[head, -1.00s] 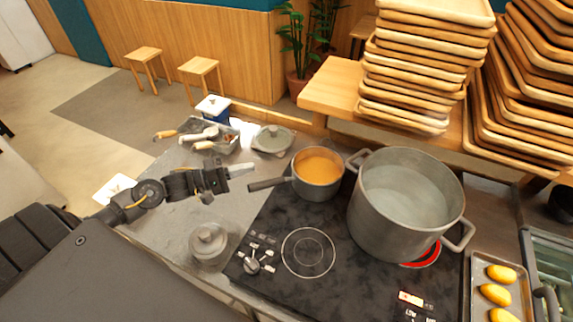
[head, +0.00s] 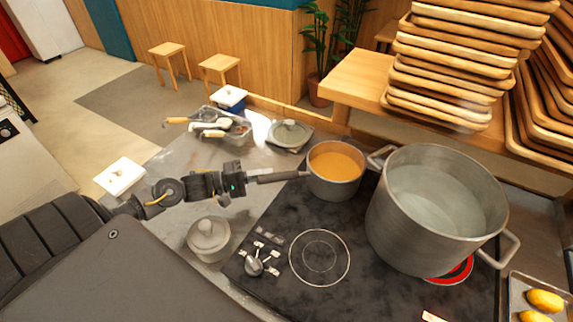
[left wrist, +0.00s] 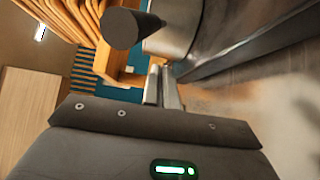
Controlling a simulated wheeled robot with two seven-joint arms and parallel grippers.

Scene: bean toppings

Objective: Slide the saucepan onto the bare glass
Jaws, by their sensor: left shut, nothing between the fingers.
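The grey saucepan (head: 335,183) holds orange liquid and stands at the back left of the black glass cooktop, its dark handle (head: 278,177) pointing left. The bare glass with a thin ring (head: 319,257) lies in front of it, empty. My left gripper (head: 253,176) is shut and empty at the handle's outer end. Its fingertips are largely hidden there. In the left wrist view, the shut fingers (left wrist: 163,88) point towards the saucepan's side (left wrist: 176,32), and the round handle end (left wrist: 120,29) shows beside them. I cannot tell whether they touch. My right gripper is not in view.
A large pot (head: 435,220) stands close to the saucepan's right, over a red glowing zone (head: 455,274). A lidded jar (head: 208,240) stands on the counter left of the cooktop. A lidded dish (head: 289,136) and a utensil tray (head: 235,134) are behind. Knobs (head: 258,260) sit left of the ring.

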